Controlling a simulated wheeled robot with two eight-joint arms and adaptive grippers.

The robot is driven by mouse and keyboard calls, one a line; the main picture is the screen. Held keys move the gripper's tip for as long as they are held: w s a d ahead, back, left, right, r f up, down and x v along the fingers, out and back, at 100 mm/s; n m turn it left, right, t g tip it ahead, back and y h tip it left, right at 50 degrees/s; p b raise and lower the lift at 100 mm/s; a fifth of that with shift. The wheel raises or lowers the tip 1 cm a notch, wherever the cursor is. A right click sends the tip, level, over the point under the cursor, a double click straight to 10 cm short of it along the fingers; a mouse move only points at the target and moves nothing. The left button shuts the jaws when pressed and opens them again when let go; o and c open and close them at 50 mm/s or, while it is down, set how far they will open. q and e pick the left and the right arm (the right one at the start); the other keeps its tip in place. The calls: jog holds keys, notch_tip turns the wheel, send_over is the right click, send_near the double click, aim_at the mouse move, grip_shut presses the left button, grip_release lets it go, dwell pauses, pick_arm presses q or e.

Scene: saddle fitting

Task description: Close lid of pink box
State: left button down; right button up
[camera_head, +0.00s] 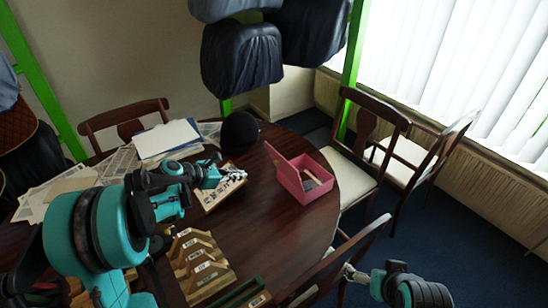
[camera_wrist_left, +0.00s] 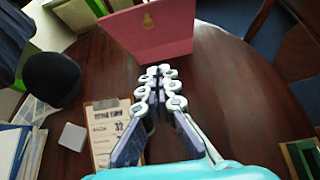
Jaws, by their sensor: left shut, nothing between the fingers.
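The pink box (camera_head: 306,193) stands on the right part of the round wooden table, with a dark item and a pale item inside. Its lid (camera_head: 283,166) is open and tilted up on the side facing my left gripper. In the left wrist view the lid (camera_wrist_left: 155,32) fills the top, with a gold clasp on it. My left gripper (camera_head: 241,175) is shut and empty, left of the lid. Its fingertips (camera_wrist_left: 159,72) appear near the lid's lower edge; contact cannot be told. My right gripper (camera_head: 349,272) is off the table at lower right, its fingers too small to judge.
A clipboard (camera_wrist_left: 104,130) lies under my left gripper. A black hat (camera_head: 239,131), papers (camera_head: 166,139), and a wooden rack (camera_head: 200,265) are on the table. Chairs (camera_head: 355,165) stand close to the table's right edge. Bare table lies in front of the box.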

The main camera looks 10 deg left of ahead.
pick_arm(q)
jog(key=w+d+f+b, duration=0.3)
jog(key=w+d+f, duration=0.1)
jog(key=w+d, duration=0.4)
jog(key=shift+w+n, duration=0.4)
jog(key=shift+w, duration=0.8)
jog(key=shift+d, duration=0.15)
